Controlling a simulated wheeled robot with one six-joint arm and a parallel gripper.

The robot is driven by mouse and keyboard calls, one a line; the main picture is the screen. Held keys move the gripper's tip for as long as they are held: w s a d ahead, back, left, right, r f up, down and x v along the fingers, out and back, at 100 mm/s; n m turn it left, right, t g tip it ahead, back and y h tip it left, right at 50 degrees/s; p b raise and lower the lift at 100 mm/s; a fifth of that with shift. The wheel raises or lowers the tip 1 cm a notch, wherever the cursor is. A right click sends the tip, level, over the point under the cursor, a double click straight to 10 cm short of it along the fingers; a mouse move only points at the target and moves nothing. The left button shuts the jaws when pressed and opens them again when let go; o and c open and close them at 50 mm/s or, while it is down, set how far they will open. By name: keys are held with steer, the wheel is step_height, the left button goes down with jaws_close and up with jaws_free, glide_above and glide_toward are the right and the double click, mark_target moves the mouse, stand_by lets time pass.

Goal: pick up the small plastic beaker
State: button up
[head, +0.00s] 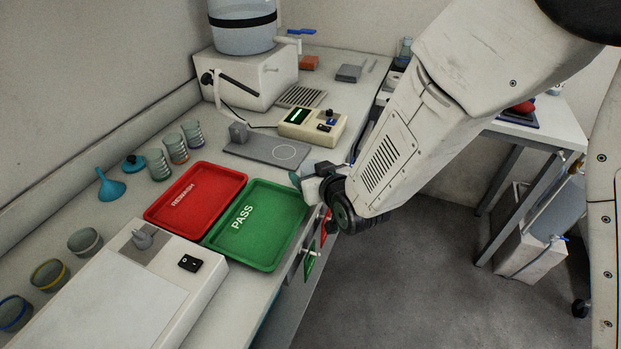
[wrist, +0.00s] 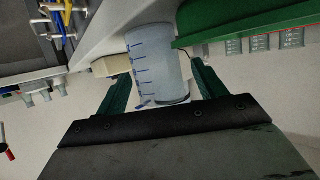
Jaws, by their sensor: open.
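The small plastic beaker (wrist: 155,62) is translucent pale blue with dark blue graduation marks, in the wrist view. It lies between the two green fingers of my gripper (wrist: 163,75), which stand apart on either side of it. I cannot tell whether either finger touches it. In the head view my gripper (head: 303,182) is at the bench's right edge, beside the green PASS tray (head: 262,253).
A red tray (head: 168,211) lies left of the green one. A grey plate (head: 254,147) and beige meter (head: 312,126) stand behind. A white flat device (head: 120,292) is in front.

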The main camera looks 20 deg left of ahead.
mark_target(307, 167)
steer(key=x, duration=0.2)
steer(key=shift+w+a, duration=0.15)
steer(key=shift+w, duration=0.05)
steer(key=c, duration=1.1)
steer(key=shift+o, duration=0.2)
